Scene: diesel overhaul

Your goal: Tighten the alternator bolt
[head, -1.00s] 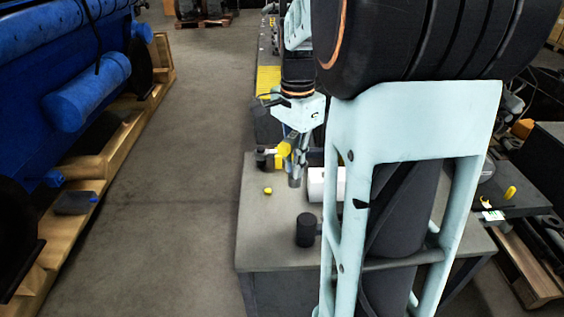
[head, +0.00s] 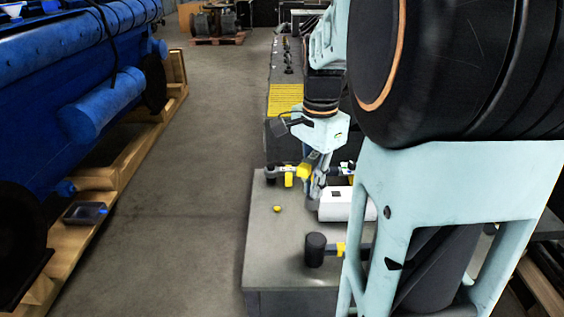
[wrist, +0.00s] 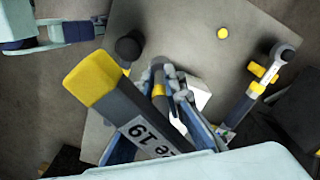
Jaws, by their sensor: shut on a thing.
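My gripper (head: 316,188) is over the grey workbench (head: 272,255), shut on a dark tool with a yellow end (wrist: 92,78) and a white label ending in "e 19". The held tool crosses close in front of the wrist camera and hides part of the fingers (wrist: 172,85). Its yellow end also seems to show beside the gripper in the head view (head: 303,172). Another tool, a ratchet with yellow parts (wrist: 255,88), lies on the bench. I cannot make out the alternator bolt in either view.
A black-headed mallet (head: 315,250), a small yellow cap (head: 277,209) and a white box (head: 338,205) are on the bench. A blue engine (head: 100,100) stands on a wooden frame at left, with a dark tray (head: 85,213). The floor between (head: 190,210) is clear.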

